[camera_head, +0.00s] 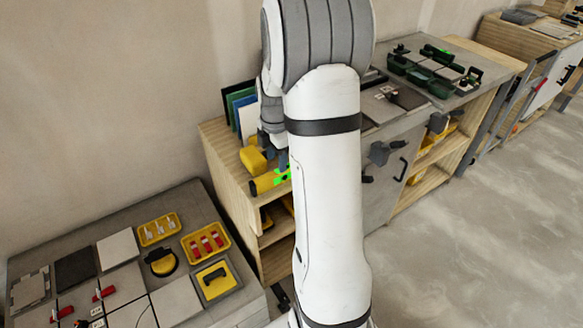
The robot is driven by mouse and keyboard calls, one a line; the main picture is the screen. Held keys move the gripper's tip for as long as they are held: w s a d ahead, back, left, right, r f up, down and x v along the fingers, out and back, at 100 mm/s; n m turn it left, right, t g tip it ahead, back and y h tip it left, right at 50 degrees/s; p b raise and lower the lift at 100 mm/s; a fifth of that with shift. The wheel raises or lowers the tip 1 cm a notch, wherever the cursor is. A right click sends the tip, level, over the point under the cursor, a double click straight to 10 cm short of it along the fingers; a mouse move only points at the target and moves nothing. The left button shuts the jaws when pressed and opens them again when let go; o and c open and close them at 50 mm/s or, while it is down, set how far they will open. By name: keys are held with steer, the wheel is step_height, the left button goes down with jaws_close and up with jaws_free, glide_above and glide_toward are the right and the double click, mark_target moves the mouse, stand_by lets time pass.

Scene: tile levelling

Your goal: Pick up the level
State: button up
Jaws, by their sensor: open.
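A yellow-and-dark tool (264,183) lies at the front edge of the wooden shelf unit's top, left of my arm. It looks like the level, but it is small and partly covered. Bright green marks show at its right end. My gripper (282,161) is just above and behind it, open, with no visible grasp. My white arm hides much of the gripper, so I cannot tell whether the fingers touch the tool. A yellow block-like item (252,160) sits close behind the tool.
Several upright coloured panels (240,108) stand at the back of the wooden shelf unit (222,150). A low grey table (180,305) at lower left holds tiles and yellow trays. A counter with green cases (425,75) is at upper right. The floor (470,250) at right is clear.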

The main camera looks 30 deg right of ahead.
mark_target(279, 174)
steer(key=f, duration=0.6)
steer(key=shift+s+d+f+p, duration=0.1)
steer(key=shift+s+f+p, duration=0.1)
steer(key=shift+s+p, duration=0.15)
jaws_close()
